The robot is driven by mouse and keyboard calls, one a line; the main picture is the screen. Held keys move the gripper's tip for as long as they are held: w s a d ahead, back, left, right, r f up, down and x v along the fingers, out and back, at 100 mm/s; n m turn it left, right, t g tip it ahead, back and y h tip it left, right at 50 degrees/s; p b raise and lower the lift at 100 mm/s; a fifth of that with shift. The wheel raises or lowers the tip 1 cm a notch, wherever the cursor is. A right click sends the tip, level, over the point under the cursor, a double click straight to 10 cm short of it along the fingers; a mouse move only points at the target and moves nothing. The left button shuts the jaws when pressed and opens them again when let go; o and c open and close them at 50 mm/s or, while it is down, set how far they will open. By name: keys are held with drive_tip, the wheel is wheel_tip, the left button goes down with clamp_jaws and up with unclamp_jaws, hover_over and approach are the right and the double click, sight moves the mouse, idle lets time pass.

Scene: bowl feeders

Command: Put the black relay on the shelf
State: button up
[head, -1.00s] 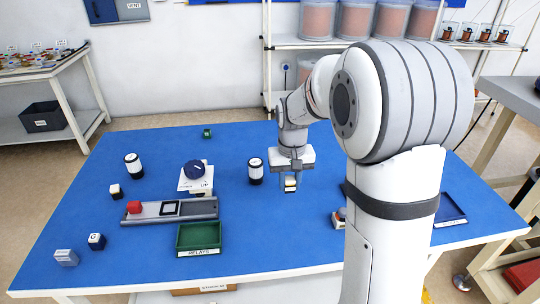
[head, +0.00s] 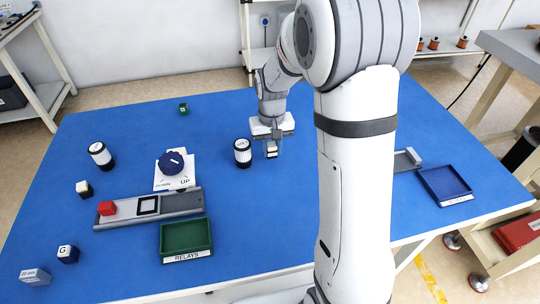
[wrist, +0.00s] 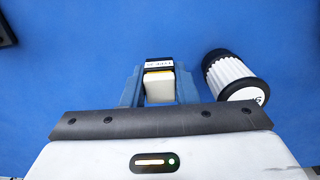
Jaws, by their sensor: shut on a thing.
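My gripper (head: 271,154) is shut on a small block with a black top, a white label and a cream lower part, seen in the wrist view as the black relay (wrist: 159,86). The relay sits between both fingers (wrist: 158,76). It is over the blue table, just right of a black-and-white ribbed cylinder; its height above the table is hard to tell. White shelving stands behind the table, with a post (head: 247,45) at the back; my arm hides much of it and its upper part is out of frame.
The ribbed cylinder (head: 242,152) stands close beside my gripper, also in the wrist view (wrist: 235,75). A green relay tray (head: 186,236), a grey rail with a red block (head: 107,208), a dial on a white plate (head: 174,163) and a blue tray (head: 445,184) stand on the table.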

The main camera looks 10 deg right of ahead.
sight(272, 157)
drive_tip(key=shift+f, duration=1.8)
drive_tip(key=shift+s, duration=0.1)
drive_tip(key=shift+f, duration=0.1)
drive_tip(key=o, duration=1)
